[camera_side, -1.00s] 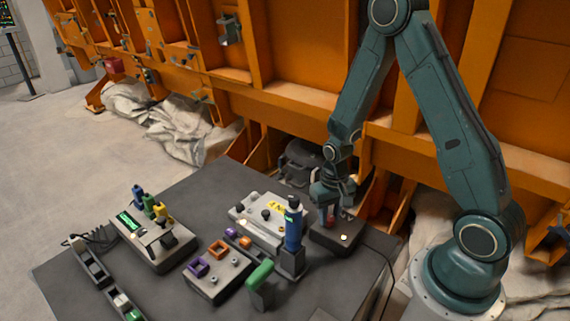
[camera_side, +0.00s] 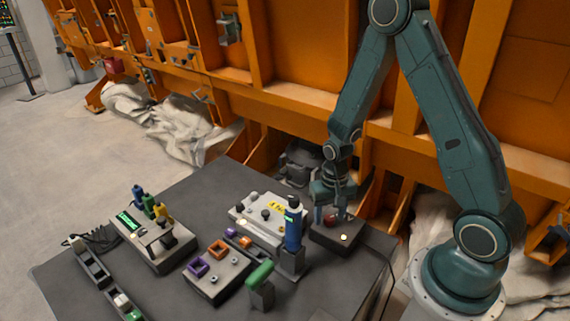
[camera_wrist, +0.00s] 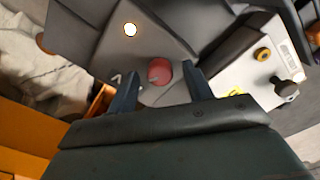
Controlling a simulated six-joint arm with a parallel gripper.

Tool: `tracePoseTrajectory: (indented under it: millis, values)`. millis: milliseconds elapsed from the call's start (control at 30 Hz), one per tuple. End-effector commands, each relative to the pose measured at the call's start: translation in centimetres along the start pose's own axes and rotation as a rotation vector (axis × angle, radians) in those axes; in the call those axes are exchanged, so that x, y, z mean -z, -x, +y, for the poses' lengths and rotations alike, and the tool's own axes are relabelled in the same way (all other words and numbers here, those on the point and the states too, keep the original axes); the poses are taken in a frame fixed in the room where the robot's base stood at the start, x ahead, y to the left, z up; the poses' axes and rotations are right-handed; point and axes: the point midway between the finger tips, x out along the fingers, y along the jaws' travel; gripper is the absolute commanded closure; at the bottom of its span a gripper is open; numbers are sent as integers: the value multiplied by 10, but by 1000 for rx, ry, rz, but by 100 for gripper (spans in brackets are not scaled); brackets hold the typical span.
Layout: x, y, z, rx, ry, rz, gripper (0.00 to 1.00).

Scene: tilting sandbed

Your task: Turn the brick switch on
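The brick switch is a dark box (camera_side: 338,236) at the table's back right with a brick-red knob (camera_side: 330,219) and a small pale round light (camera_side: 344,237) on top. In the wrist view the red knob (camera_wrist: 159,70) shows between my fingertips, with a gap on either side, and the light (camera_wrist: 131,30) looks bright white. My gripper (camera_wrist: 160,72) is open and points down at the box. In the side view my gripper (camera_side: 331,205) is just over the knob and partly hides it. Which way the knob leans is hard to tell.
A blue-handled tool stands in a holder (camera_side: 292,262) just left of the box. A pale panel with knobs (camera_side: 250,215), a green-handled piece (camera_side: 260,277), a box with purple and orange square rings (camera_side: 215,275) and a display box (camera_side: 150,245) fill the table leftward.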

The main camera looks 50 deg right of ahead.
Motion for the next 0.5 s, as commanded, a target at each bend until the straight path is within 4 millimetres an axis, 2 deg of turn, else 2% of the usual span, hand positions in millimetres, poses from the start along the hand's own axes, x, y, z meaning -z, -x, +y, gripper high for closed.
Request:
tracePoseTrajectory:
  millis: [333,500]
  values:
    - [0,1,0,0,1,0,50]
    - [0,8,0,1,1,1,50]
